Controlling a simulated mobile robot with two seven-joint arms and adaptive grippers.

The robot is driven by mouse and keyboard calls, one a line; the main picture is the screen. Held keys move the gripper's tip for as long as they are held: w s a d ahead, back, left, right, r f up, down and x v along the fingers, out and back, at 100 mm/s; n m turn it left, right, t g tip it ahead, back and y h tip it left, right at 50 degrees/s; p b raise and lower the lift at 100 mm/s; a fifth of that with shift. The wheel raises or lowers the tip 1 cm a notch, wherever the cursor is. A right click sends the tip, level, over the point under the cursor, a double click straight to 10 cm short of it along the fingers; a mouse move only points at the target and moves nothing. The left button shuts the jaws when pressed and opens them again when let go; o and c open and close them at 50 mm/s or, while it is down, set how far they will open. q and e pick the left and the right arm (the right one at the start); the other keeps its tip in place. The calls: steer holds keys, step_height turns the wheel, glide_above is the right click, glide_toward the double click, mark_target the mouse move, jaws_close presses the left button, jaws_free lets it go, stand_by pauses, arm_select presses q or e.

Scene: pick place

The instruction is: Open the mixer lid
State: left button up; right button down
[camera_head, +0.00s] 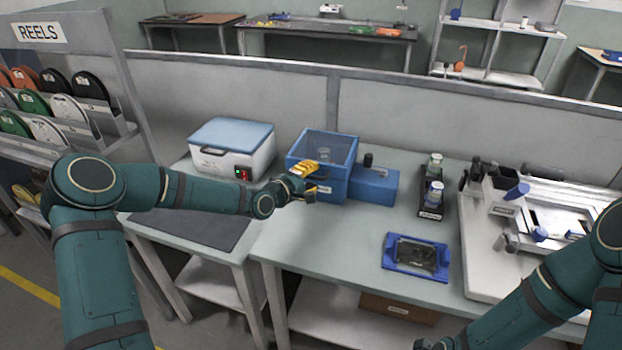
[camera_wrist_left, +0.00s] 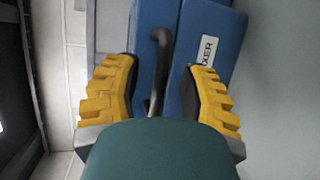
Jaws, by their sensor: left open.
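The blue mixer (camera_head: 378,187) stands at the back of the table, with a lower part on its right. Its see-through lid (camera_head: 328,146) lies shut on top of the box. My left gripper (camera_head: 306,180), with yellow fingers, is at the mixer's front left. In the left wrist view the left gripper (camera_wrist_left: 165,92) is open, its fingers on either side of a dark curved handle (camera_wrist_left: 160,62) on the blue mixer (camera_wrist_left: 152,15). Contact with the handle cannot be told. My right gripper is mostly cut off at the bottom edge of the head view.
A white box with a blue top (camera_head: 232,140) stands left of the mixer. To the right are a black rack with bottles (camera_head: 431,205), a blue-framed tray (camera_head: 387,262) and a white fixture (camera_head: 480,265). A low partition (camera_head: 400,115) runs behind. The table's front middle is clear.

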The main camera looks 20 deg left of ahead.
arm_select(q)
jaws_close()
steer(key=shift+r, duration=0.1)
